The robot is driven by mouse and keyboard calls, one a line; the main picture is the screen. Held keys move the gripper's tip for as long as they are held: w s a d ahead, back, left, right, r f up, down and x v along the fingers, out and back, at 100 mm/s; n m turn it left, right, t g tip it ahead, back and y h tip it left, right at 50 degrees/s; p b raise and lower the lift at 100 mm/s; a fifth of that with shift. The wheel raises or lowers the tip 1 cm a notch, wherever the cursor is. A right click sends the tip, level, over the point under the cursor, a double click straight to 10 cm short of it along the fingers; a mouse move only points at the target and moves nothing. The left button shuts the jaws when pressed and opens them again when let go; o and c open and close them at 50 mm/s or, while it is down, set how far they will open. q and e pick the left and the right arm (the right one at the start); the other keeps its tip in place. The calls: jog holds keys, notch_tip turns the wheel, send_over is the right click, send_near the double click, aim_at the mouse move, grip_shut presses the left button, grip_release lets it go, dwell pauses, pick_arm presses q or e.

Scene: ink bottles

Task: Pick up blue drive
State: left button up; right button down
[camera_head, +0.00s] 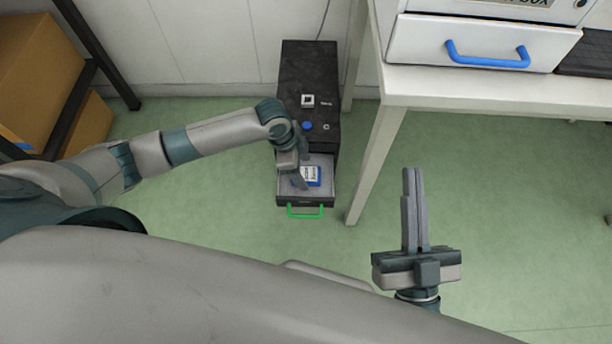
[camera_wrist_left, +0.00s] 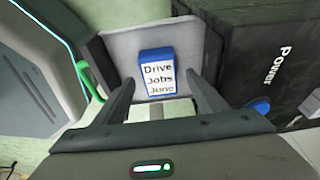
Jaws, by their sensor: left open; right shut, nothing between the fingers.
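The blue drive (camera_head: 313,180) lies in the open drawer of a black cabinet; in the left wrist view the drive (camera_wrist_left: 156,72) shows a white label reading "Drive Jobs June". My left gripper (camera_head: 302,183) reaches down over the drawer, open, its fingers at the drive in the head view. In the left wrist view its two fingers (camera_wrist_left: 168,88) point toward the drive, one on each side of its near end; I cannot tell whether they touch it. My right gripper (camera_head: 407,172) is shut and empty, right of the cabinet, away from the drive.
The drawer (camera_head: 320,201) has a green handle (camera_head: 305,212). The black cabinet (camera_head: 310,70) carries a blue button (camera_head: 308,126) near my left gripper. A white desk (camera_head: 440,88) stands to the right, its leg near the cabinet. Cardboard boxes (camera_head: 40,60) sit at the left.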

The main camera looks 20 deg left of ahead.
pick_arm(q)
jog(key=shift+d+f, duration=0.2)
jog(key=shift+f, duration=0.5)
pick_arm(e)
jog(key=shift+s+d+r+t, duration=0.1)
jog(key=shift+s+r+t, duration=0.5)
jog(key=shift+r, duration=0.15)
pick_arm(q)
jog(key=shift+c, duration=0.6)
jog(key=c, duration=1.1)
jog(key=shift+r, duration=0.15)
pick_arm(e)
jog(key=shift+w, duration=0.1)
